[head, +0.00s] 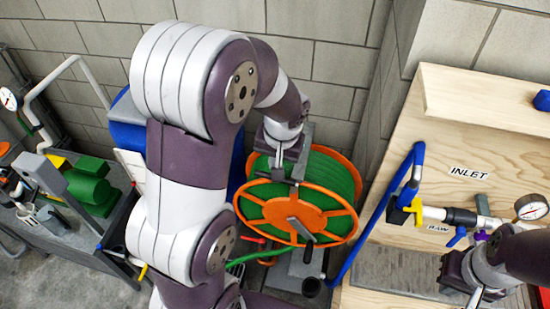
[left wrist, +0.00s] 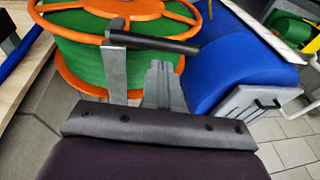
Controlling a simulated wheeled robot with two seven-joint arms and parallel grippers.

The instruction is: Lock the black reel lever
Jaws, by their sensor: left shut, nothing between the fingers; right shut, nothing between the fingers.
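The reel (head: 345,185), green hose between orange rims, stands in the middle of the head view and at the top of the left wrist view (left wrist: 85,52). In the left wrist view a black lever grip (left wrist: 155,42) extends sideways from a grey flat bar (left wrist: 115,75) in front of the reel. My left gripper (left wrist: 165,85) is shut and empty, beside the bar and below the grip; I cannot tell whether they touch. In the head view my left gripper (head: 284,165) is over the reel's upper part, partly hidden. My right gripper (head: 475,295) is shut and empty at the lower right.
A grey crank (head: 298,228) with a black grip sits on the reel's front face. A blue drum-like body (left wrist: 240,60) stands beside the reel. At right, a wooden panel (head: 480,100) carries inlet piping and a gauge (head: 531,207). A green pump (head: 92,187) stands at left.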

